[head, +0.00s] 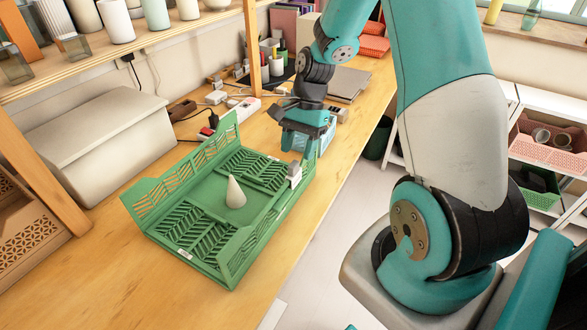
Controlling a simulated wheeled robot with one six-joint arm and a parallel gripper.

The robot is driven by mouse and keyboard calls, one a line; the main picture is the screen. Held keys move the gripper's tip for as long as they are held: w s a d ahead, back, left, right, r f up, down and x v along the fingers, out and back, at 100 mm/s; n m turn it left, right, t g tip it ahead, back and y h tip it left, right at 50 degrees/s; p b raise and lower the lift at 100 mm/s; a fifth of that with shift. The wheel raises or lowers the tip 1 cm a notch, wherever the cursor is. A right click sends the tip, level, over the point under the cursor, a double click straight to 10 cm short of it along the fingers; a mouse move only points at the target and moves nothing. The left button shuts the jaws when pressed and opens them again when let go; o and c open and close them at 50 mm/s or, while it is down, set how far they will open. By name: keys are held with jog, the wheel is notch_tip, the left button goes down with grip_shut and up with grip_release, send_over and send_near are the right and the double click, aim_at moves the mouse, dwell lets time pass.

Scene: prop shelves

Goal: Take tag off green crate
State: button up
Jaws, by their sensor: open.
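The green crate (265,228) stands on the wooden table, with latticed sides and a pale cone (235,192) inside. A small white and grey piece, seemingly the tag (295,176), sits on the crate's right rim near the far corner. A small white label (184,254) also shows on the near left edge. My gripper (299,150) points down just beyond the far right corner, above and behind the white and grey piece. Its jaws are open and look apart from the crate. The exact gap is too small to tell.
A large grey box (95,145) stands to the left, and a shelf post (252,50) rises behind. The near table is clear.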

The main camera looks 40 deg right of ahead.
aim_at(295, 162)
jog(key=x, duration=0.6)
jog(key=shift+c, duration=0.2)
grip_shut()
